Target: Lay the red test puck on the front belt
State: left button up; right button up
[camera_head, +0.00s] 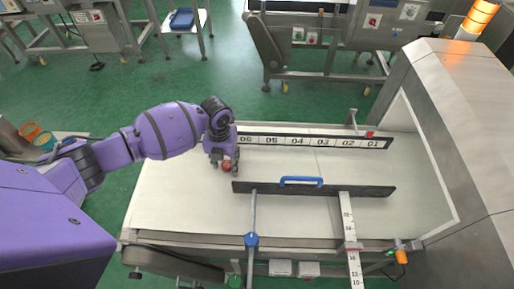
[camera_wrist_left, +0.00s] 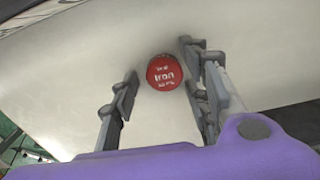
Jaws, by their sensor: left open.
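The red test puck (camera_wrist_left: 165,72) lies on the pale belt (camera_wrist_left: 70,85) in the left wrist view, with white lettering reading "Iron" on it. In the head view the red puck (camera_head: 227,165) shows just under my left gripper (camera_head: 224,168), on the white front belt (camera_head: 170,195). My left gripper is open. Its two fingers (camera_wrist_left: 160,93) stand to either side of the puck, slightly short of it in the wrist view, with gaps on both sides. Whether the fingers touch the belt is hard to tell. My right gripper is not in view.
A numbered rail (camera_head: 310,141) runs along the belt's far side. A dark guide bar with a blue handle (camera_head: 301,181) lies nearer, right of the gripper. A ruler strip (camera_head: 349,240) crosses the front edge. The metal detector housing (camera_head: 445,120) stands at right. The belt's left part is clear.

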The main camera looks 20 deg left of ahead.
aim_at(226, 164)
pick_arm(q)
notch_tip(226, 164, up, 12)
jog(key=shift+r+p, duration=0.15)
jog(key=shift+p, duration=0.25)
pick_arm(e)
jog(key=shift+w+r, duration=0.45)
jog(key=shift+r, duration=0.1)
